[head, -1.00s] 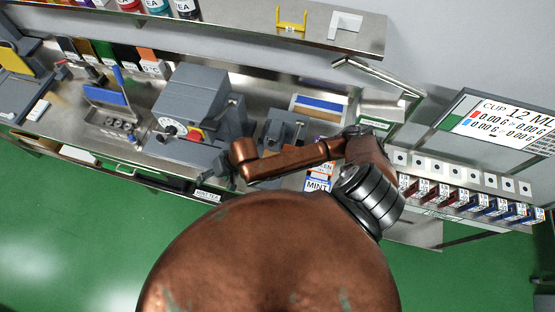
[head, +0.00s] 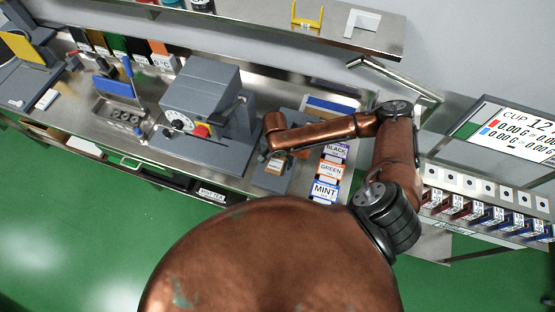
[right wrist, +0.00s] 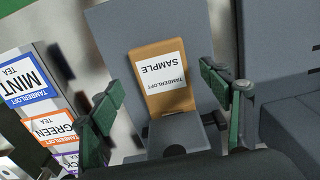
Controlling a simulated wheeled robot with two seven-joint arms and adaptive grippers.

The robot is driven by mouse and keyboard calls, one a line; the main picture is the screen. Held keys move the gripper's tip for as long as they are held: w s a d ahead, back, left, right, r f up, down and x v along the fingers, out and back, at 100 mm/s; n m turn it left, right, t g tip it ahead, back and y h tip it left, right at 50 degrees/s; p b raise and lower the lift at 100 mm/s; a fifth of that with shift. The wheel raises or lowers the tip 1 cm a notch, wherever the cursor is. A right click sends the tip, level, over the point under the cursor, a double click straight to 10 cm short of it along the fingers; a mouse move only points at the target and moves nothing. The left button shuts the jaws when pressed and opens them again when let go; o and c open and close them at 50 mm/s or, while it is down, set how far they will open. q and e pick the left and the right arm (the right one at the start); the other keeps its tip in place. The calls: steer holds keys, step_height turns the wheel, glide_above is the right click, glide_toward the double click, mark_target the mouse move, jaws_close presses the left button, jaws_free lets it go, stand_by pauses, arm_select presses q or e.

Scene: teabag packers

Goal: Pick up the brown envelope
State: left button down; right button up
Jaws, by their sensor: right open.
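The brown envelope (right wrist: 148,66) carries a white SAMPLE label and rests against a grey stand in the right wrist view. In the head view the envelope (head: 273,168) shows small, just below the end of my right arm. My right gripper (right wrist: 162,84) is open, with its green-padded fingers on either side of the envelope in the picture. Neither finger clearly touches it. The gripper is mostly hidden by my arm in the head view. My left gripper is out of view.
MINT (head: 324,191), GREEN (head: 331,170) and BLACK (head: 336,151) tea boxes stand right of the envelope. A large grey machine (head: 205,100) stands to its left. A shelf (head: 260,25) runs along the back wall.

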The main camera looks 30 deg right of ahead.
steer(key=shift+a+f, duration=0.1)
steer(key=shift+f, duration=0.85)
steer(key=c, duration=1)
steer(key=shift+r, duration=0.15)
steer(key=shift+c, duration=0.2)
